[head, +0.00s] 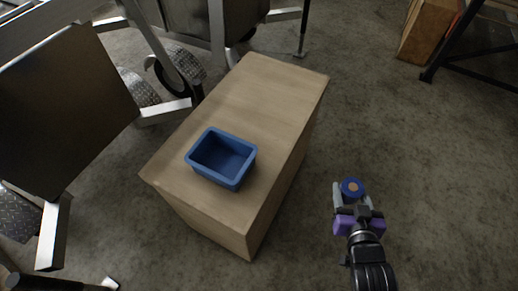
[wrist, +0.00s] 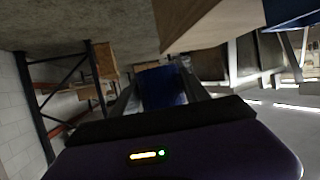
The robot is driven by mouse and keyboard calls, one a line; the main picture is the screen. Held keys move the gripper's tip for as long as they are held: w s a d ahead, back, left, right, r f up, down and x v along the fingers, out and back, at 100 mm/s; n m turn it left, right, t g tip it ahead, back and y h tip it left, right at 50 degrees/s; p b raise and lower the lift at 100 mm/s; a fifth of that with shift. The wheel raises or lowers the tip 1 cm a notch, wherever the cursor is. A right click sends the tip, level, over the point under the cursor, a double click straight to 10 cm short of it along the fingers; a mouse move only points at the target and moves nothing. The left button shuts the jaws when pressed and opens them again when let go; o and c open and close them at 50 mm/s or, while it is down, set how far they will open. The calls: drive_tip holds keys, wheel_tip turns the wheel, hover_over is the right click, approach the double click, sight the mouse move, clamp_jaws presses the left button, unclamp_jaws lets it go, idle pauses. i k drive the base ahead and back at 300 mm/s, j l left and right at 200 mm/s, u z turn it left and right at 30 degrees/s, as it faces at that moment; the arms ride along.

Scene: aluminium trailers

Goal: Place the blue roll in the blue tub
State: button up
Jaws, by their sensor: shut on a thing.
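The blue roll (head: 352,187) is held between the fingers of my gripper (head: 353,195), which is shut on it. In the head view its brown round end faces up, and the gripper is over the floor to the right of the wooden block. In the wrist view the blue roll (wrist: 162,88) shows dark blue between the fingers. The blue tub (head: 222,158) is an open rectangular container on top of the block, left of my gripper, and its visible inside is empty. A blue shape at the top right of the wrist view appears to be the tub (wrist: 290,12).
The wooden block (head: 260,95) has bare top space behind the tub. Trailers with wheels (head: 185,65) stand at the left and back. A cardboard box (head: 428,30) and a dark rack (head: 455,50) are at the back right. The floor around my gripper is clear.

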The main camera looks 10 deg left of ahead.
sight(234, 171)
drive_tip(key=i+l+u, duration=0.5)
drive_tip(key=l+u, duration=0.25)
drive_tip(key=l, duration=0.15)
drive_tip(key=i+l+u, duration=0.25)
drive_tip(key=l, duration=0.15)
drive_tip(key=l+u, duration=0.25)
drive_tip(key=l, duration=0.15)
drive_tip(key=i+l, duration=0.1)
drive_tip(key=l, duration=0.35)
drive_tip(key=i+l, duration=0.1)
drive_tip(key=l, duration=0.4)
drive_tip(key=i+l, duration=0.15)
drive_tip(key=l, duration=0.3)
